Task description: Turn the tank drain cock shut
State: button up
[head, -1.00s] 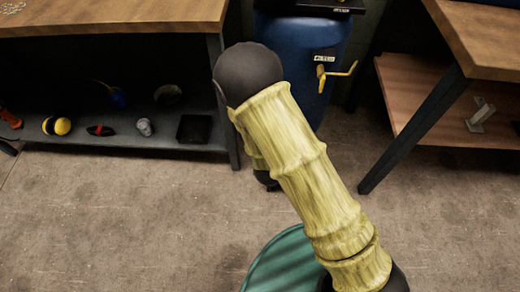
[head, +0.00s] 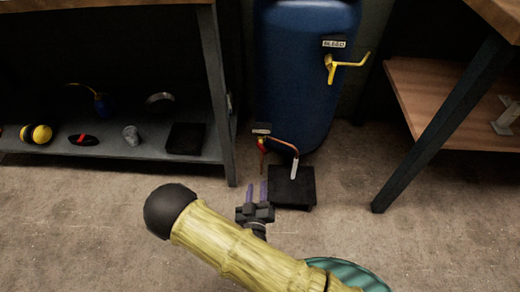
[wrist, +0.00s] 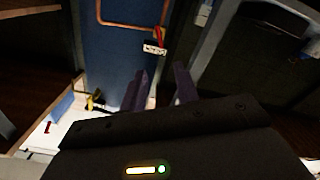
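The blue tank (head: 300,65) stands upright at the back; it also shows in the wrist view (wrist: 115,60). Low on its left side is a small drain cock with a red handle (head: 262,146), beside a white label. In the wrist view the red handle (wrist: 160,36) is by the label and a copper pipe (wrist: 115,22). My gripper (head: 257,188) is open and empty, its two purple fingers apart, in front of and below the cock. In the wrist view the fingers (wrist: 162,82) point toward the cock, not touching it. The handle's exact angle is too small to tell.
A yellow lever (head: 342,65) marked BLEED sits higher on the tank. A black tray (head: 292,186) lies on the floor under the pipe's pale end. A shelf (head: 100,148) with several items is left; a wooden bench (head: 440,105) is right.

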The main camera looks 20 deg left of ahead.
aim_at(260, 149)
jog(key=b+x, duration=0.7)
jog(key=x, duration=0.9)
jog(key=shift+w+f, duration=0.1)
jog(key=shift+w, duration=0.25)
jog(key=shift+w+a+b, duration=0.1)
jog(key=shift+w+b, duration=0.2)
jog(key=shift+w, duration=0.05)
jog(key=shift+c, duration=0.4)
grip_shut()
